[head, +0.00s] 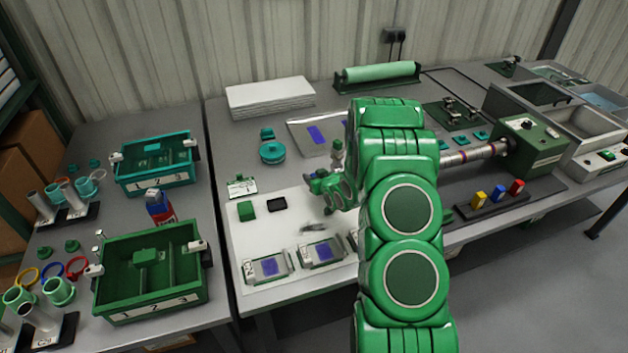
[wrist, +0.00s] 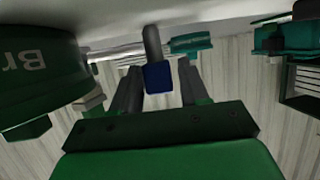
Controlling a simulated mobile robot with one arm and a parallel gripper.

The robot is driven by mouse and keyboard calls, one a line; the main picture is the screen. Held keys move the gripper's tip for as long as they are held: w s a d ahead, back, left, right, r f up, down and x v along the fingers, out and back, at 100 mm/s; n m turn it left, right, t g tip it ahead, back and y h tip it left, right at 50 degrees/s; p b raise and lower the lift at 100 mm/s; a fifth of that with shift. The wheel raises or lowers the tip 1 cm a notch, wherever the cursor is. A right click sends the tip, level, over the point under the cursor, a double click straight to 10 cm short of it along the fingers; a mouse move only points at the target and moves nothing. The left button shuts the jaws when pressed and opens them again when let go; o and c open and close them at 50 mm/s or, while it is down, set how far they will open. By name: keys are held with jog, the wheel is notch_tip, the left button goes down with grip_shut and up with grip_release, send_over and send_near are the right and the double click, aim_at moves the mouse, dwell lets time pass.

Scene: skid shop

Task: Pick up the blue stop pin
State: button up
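In the wrist view, which is upside down, a blue block-shaped head (wrist: 158,78) on a grey shaft (wrist: 152,42) shows between my two fingers. The shaft runs from the blue head toward the pale work surface. My gripper (wrist: 158,88) has its fingers on either side of the blue head, with a narrow gap on the right, so it looks open around it. In the head view my gripper (head: 322,182) is low over the white mat (head: 290,225). Another blue block (head: 497,195) stands in a rack at the right.
A dark green rounded body marked "Br" (wrist: 40,75) is close beside my fingers in the wrist view. Trays with blue squares (head: 322,252), a green block (head: 247,210) and a teal spool (head: 272,152) surround my gripper. My arm hides the bench's middle.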

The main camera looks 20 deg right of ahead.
jog(key=c, duration=0.7)
jog(key=shift+c, duration=0.3)
